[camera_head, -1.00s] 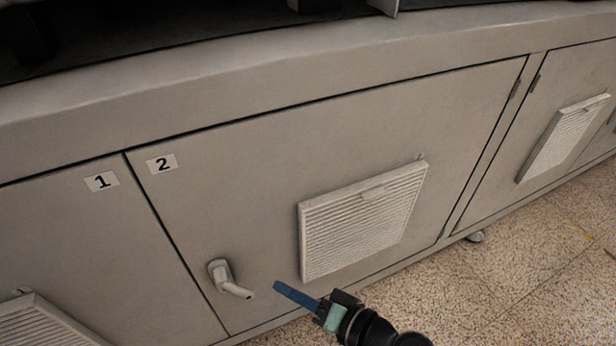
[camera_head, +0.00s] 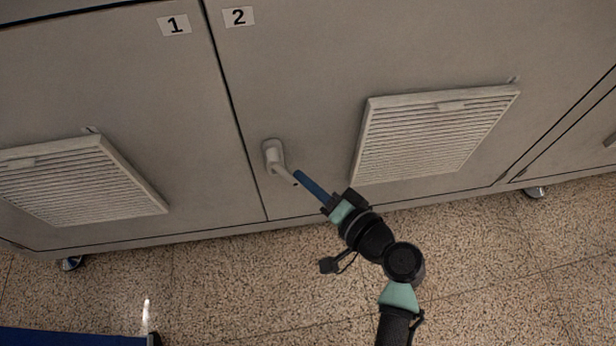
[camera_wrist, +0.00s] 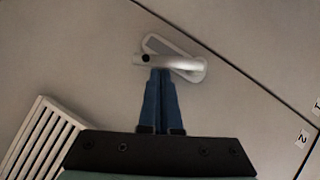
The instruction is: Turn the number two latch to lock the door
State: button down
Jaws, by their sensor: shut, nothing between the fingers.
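The number two latch (camera_head: 274,158) is a pale metal lever handle on the lower left of the door marked 2 (camera_head: 310,80). In the head view its lever slants down and to the right from its mount. My gripper (camera_head: 297,175) has blue fingers, shut and empty, with the tips right by the lever's free end. In the wrist view the latch (camera_wrist: 185,63) lies across the tips of my gripper (camera_wrist: 161,72). The tips look close to or touching the lever; I cannot tell which.
Door 1 (camera_head: 110,90) is at the left, with a thin seam between it and door 2. A louvred vent (camera_head: 430,135) stands out from door 2, right of the latch. Cabinet casters (camera_head: 535,192) rest on the speckled floor (camera_head: 230,290), which is open in front.

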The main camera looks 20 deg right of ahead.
jog(key=shift+f, duration=0.2)
jog(key=shift+a+f+m+t+b, duration=0.15)
jog(key=shift+m+t+b, duration=0.15)
jog(key=shift+b, duration=0.2)
jog(key=shift+w+a+f+m+t+y+b, duration=0.2)
jog(key=shift+a+f+m+t+y+b, duration=0.45)
jog(key=shift+m+b, duration=0.5)
jog(key=shift+a+f, duration=0.1)
jog(key=shift+a, duration=0.1)
jog(key=shift+w, duration=0.1)
jog(key=shift+b, duration=0.3)
